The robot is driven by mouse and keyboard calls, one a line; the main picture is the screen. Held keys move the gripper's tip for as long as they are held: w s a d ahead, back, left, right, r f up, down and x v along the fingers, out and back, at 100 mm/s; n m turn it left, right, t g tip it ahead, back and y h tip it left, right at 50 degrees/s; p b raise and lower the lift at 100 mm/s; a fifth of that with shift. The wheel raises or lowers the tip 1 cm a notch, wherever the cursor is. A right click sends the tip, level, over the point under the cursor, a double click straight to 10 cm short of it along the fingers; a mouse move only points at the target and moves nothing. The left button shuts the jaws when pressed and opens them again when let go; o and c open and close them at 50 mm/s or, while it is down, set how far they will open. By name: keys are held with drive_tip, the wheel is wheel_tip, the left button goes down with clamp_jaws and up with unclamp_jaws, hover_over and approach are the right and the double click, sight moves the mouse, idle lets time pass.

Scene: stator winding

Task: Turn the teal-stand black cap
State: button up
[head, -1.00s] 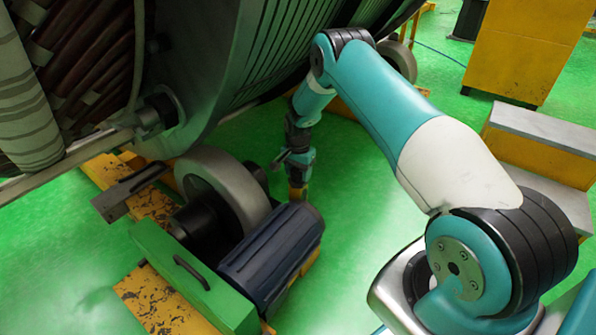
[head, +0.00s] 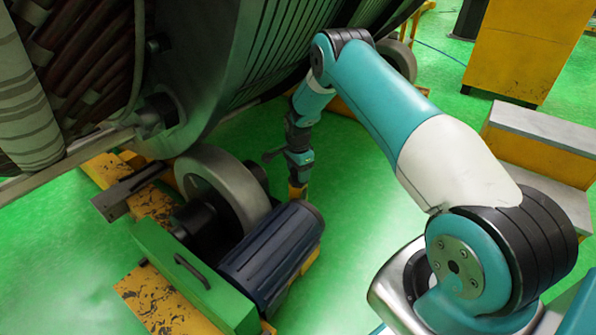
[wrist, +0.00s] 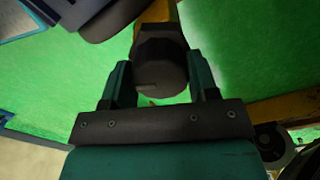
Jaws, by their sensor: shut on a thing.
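In the wrist view the black cap (wrist: 160,66) is a dark, faceted knob between the two teal fingers of my gripper (wrist: 162,82). One finger lies along each side of it, and the gripper is shut on it. A yellow part (wrist: 154,12) shows just beyond the cap. In the head view my gripper (head: 298,178) points down over a short yellow post (head: 298,192) beside the dark blue motor. The cap cannot be made out clearly there. No teal stand can be told apart from the teal gripper.
The ribbed blue motor (head: 272,255), a green box (head: 190,275) and a large grey roller (head: 222,190) stand close to the left of my gripper. The big stator drum (head: 225,95) hangs above. Green floor (head: 365,215) is open to the right.

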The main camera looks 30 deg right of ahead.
drive_tip(key=o, duration=0.9)
drive_tip(key=shift+o, duration=0.2)
wheel_tip(320, 180, up, 17)
drive_tip(key=p, duration=0.3)
drive_tip(key=shift+r, duration=0.2)
